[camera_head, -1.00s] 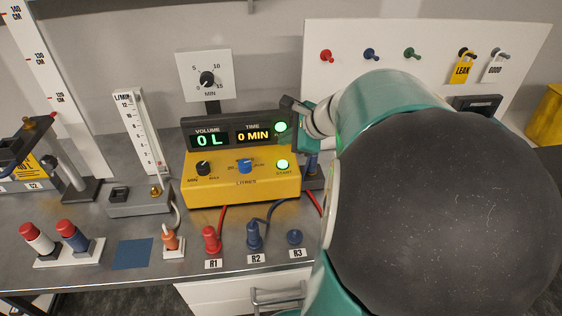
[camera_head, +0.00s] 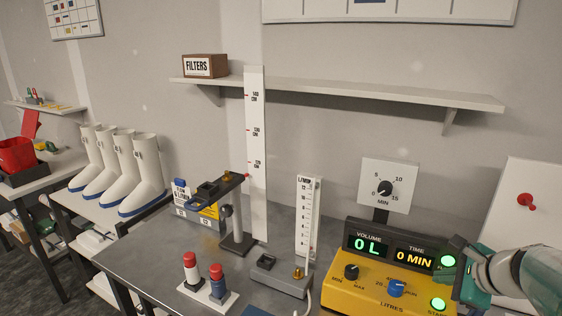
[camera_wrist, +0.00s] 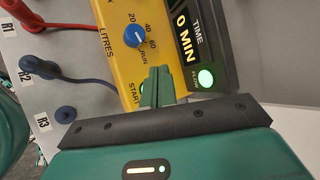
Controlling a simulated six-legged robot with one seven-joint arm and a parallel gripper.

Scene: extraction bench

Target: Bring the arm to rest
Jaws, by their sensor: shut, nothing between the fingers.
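My gripper (camera_wrist: 158,88) is shut and empty in the wrist view. Its fingers stand in front of the yellow control box (camera_wrist: 112,22), close to the START label, and hide part of the box there. In the head view my gripper (camera_head: 466,272) shows at the right edge, beside the box (camera_head: 350,293). I cannot tell whether it touches the box. The box's display (camera_head: 388,247) reads 0 L and 0 MIN. Two green lights glow on it, the flow light (camera_wrist: 206,78) and the START light (camera_head: 438,304).
A flow meter column (camera_head: 308,220), a height scale (camera_head: 255,150) and a stand with red-topped and blue cylinders (camera_head: 216,284) occupy the bench. Cables and sockets R1, R2 (camera_wrist: 37,67) and R3 (camera_wrist: 66,114) lie beside the box. A shelf (camera_head: 350,93) with a FILTERS box (camera_head: 205,66) hangs above.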

